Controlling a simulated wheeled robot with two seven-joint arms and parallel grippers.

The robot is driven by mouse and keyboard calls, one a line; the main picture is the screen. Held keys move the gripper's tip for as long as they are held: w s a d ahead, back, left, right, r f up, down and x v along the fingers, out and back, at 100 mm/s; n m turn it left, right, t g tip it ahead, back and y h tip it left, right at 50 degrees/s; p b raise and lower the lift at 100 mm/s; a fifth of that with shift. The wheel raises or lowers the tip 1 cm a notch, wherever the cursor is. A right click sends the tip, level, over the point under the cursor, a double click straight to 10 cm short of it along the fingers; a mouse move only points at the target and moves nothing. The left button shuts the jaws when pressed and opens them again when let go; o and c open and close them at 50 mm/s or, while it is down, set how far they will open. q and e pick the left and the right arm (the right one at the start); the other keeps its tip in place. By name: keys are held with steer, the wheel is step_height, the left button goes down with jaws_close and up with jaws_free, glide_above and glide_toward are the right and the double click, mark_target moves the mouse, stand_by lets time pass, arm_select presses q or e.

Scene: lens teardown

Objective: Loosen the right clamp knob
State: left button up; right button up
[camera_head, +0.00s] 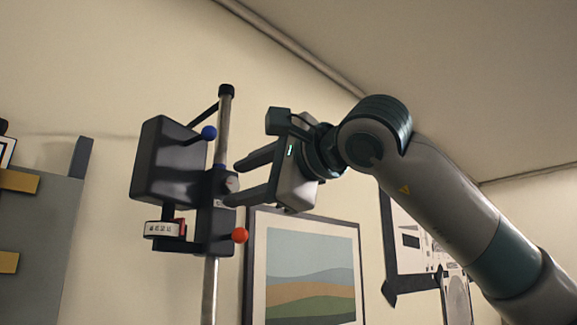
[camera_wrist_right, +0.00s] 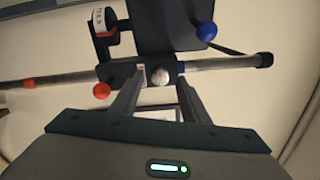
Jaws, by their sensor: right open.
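A dark clamp block (camera_head: 212,232) sits on an upright metal post (camera_head: 224,125) and carries a dark box-shaped head (camera_head: 160,165). A round silver knob (camera_wrist_right: 160,76) shows on the block's face in the right wrist view; in the head view it shows at the fingertips (camera_head: 231,184). My right gripper (camera_head: 236,186) is open, its two fingers pointing at the block from the right, one on each side of the silver knob. I cannot tell whether they touch it. My left gripper is not in view.
A blue ball knob (camera_head: 208,132) is above the block and an orange ball knob (camera_head: 239,235) is low on its right. A small white-labelled dial (camera_head: 163,229) sits below the head. A framed landscape (camera_head: 310,270) hangs on the wall behind.

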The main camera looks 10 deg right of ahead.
arm_select(q)
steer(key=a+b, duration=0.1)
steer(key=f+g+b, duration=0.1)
steer(key=b, duration=0.1)
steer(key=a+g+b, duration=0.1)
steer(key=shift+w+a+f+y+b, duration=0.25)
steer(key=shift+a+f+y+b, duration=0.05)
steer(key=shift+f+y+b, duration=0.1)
arm_select(e)
steer(key=v, duration=1.7)
